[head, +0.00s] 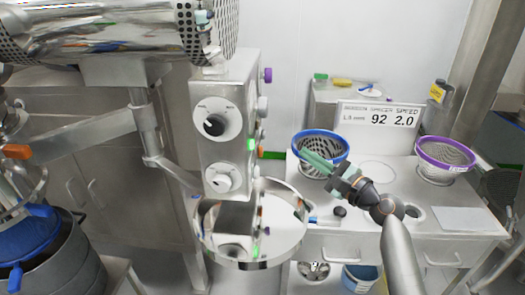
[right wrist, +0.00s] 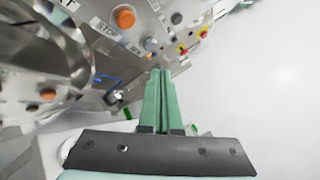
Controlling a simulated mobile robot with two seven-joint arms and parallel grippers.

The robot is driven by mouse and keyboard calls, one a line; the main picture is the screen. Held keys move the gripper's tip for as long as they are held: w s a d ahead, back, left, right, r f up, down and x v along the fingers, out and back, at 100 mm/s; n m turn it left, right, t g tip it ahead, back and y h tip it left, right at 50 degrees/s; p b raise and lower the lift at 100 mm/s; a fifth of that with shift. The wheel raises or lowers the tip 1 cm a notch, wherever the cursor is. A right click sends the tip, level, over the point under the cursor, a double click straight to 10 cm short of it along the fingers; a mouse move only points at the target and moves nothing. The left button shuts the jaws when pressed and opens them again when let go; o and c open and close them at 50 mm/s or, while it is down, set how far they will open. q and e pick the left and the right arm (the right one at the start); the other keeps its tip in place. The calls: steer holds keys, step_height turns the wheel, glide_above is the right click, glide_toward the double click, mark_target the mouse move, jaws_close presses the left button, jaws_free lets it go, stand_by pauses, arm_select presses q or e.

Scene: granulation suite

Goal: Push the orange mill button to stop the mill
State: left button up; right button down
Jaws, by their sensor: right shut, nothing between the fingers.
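In the right wrist view, a round orange button (right wrist: 124,17) stands out from a grey metal panel with blurred lettering, at top left of centre. My right gripper (right wrist: 160,75) has its green fingers together with nothing between them. Its tips point toward the panel and lie below and right of the orange button in the picture, apart from it. In the head view the right gripper (head: 306,158) appears in front of the blue-rimmed basket, right of the steel machine column (head: 225,105). I cannot make out the button clearly in the head view. My left gripper is not in view.
The wrist view shows red-and-yellow buttons (right wrist: 202,32) and a dark knob (right wrist: 177,18) on the panel. The blue-rimmed basket (head: 321,136) and purple-rimmed basket (head: 445,150) stand on the right bench (head: 345,240).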

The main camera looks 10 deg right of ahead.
steer(key=w+a+p, duration=0.1)
steer(key=w+a, duration=0.1)
steer(key=a, duration=0.5)
steer(key=shift+a+p, duration=0.15)
steer(key=shift+p, duration=0.15)
stand_by(1.8)
steer(key=shift+w+a, duration=0.1)
steer(key=shift+a, duration=0.2)
steer(key=shift+w+a, duration=0.15)
steer(key=shift+a, duration=0.35)
stand_by(0.8)
steer(key=shift+d, duration=0.1)
steer(key=shift+s+d, duration=0.25)
steer(key=shift+d, duration=0.55)
steer(key=shift+d, duration=0.1)
steer(key=shift+s+d, duration=0.25)
steer(key=shift+d, duration=0.5)
steer(key=shift+s+d, duration=0.2)
steer(key=shift+d, duration=0.6)
steer(key=shift+s+d, duration=0.25)
steer(key=shift+d, duration=0.5)
